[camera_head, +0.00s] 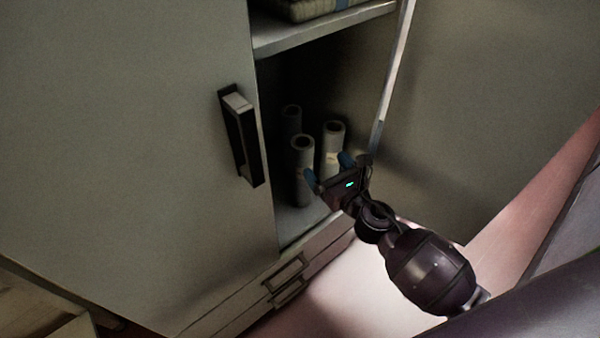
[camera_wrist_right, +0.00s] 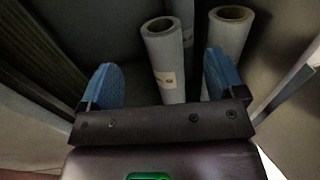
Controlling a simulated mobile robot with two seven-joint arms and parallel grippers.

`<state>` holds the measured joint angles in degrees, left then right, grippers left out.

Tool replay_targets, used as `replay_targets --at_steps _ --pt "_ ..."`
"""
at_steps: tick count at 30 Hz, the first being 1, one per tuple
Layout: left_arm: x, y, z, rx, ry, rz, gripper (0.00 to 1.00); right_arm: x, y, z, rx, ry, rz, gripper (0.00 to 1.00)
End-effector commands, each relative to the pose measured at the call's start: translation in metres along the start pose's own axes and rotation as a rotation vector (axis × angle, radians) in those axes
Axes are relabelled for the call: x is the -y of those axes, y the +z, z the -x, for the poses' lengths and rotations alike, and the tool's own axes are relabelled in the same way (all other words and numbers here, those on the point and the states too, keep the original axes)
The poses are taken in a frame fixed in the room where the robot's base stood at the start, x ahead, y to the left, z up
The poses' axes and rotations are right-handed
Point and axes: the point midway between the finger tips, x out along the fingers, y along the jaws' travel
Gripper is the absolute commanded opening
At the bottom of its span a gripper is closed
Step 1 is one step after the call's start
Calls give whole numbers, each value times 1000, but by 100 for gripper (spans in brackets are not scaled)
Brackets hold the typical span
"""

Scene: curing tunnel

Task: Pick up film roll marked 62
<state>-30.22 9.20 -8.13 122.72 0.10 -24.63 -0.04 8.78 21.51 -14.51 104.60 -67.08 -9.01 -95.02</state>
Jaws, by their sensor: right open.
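Three pale film rolls stand upright in the cabinet's dark lower compartment. In the head view, one roll (camera_head: 302,165) is in front, another (camera_head: 334,142) is to its right, and a third (camera_head: 291,120) is behind in shadow. In the right wrist view, a roll (camera_wrist_right: 164,55) stands ahead between the blue fingertips, with one (camera_wrist_right: 227,32) to the right and one (camera_wrist_right: 183,12) behind. Labels show, but no number is readable. My right gripper (camera_head: 329,166) is open and empty, reaching into the opening just short of the rolls. My left gripper is not in view.
The cabinet's left door (camera_head: 130,130) is closed and has a dark handle (camera_head: 240,135). A shelf (camera_head: 320,28) bounds the compartment above, with stacked items on it. Drawers with metal pulls (camera_head: 285,280) lie below. A grey panel (camera_head: 480,110) stands to the right.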

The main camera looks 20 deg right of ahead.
Motion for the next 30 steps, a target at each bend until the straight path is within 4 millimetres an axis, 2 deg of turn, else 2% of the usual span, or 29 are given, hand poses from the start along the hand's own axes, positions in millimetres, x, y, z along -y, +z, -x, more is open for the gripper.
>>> replay_targets --at_steps 9,19,25,30 --pt "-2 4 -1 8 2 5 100 -1 -1 -40 1 1 4 89" --pt "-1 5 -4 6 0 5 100 -1 -5 -62 -1 0 1 89" --pt "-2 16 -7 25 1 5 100 0 -15 -88 -4 -1 -1 89" --pt "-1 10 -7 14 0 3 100 0 -11 -104 -1 0 2 89"
